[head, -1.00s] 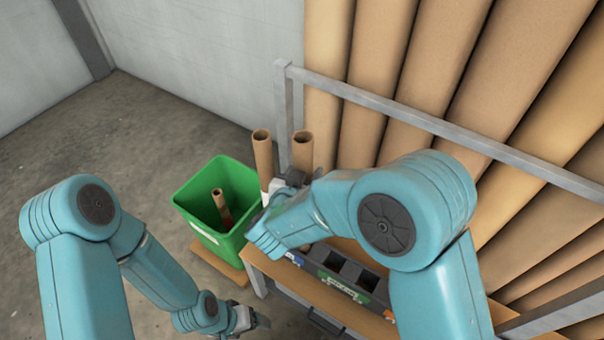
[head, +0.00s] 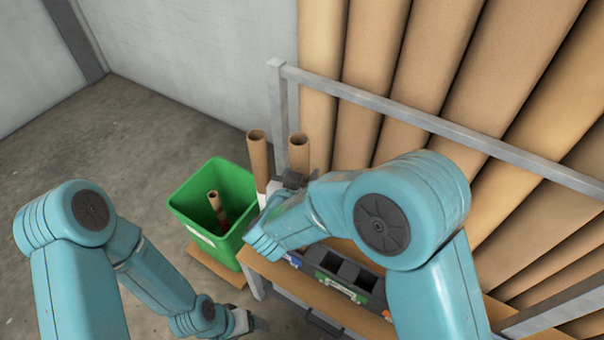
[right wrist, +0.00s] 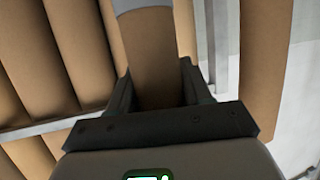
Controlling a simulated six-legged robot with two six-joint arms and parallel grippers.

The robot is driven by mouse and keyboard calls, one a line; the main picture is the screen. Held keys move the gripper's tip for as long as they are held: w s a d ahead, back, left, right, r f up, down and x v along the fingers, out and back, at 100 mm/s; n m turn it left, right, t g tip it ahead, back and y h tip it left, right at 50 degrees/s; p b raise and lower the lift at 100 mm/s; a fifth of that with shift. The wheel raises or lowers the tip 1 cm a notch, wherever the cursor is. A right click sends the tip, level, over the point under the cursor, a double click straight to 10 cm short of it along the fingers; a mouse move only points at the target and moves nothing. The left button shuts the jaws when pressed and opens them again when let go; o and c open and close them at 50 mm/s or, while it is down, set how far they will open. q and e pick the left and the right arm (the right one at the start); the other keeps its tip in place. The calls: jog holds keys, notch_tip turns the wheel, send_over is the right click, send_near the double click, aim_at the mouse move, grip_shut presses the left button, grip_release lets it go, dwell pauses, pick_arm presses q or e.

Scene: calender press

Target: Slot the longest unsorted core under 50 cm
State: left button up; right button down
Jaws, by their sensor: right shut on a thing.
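Two brown cardboard cores stand upright behind the table's far left end, a left one (head: 258,155) and a right one (head: 299,152). My right gripper (head: 291,183) is at their lower parts, mostly hidden behind my forearm. In the right wrist view it is shut on a brown core (right wrist: 152,62) with a pale grey band near the top edge; I cannot tell for certain which of the two it is. A shorter core (head: 215,203) stands in the green bin (head: 190,214). A dark slotted rack (head: 345,275) with coloured labels sits on the table. My left gripper (head: 258,323) is low, its fingers unclear.
The wooden table (head: 300,290) runs under my right arm. A grey metal rail (head: 400,116) and post (head: 277,105) front several large brown rolls (head: 425,80) on the right. The bin stands on a wooden base. The concrete floor (head: 90,150) at the left is clear.

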jog(key=shift+f, duration=0.25)
jog(key=shift+f+b, duration=0.35)
jog(key=shift+b, duration=0.05)
jog(key=shift+f+b, duration=1)
jog(key=shift+f, duration=0.35)
jog(key=shift+c, duration=2)
grip_release()
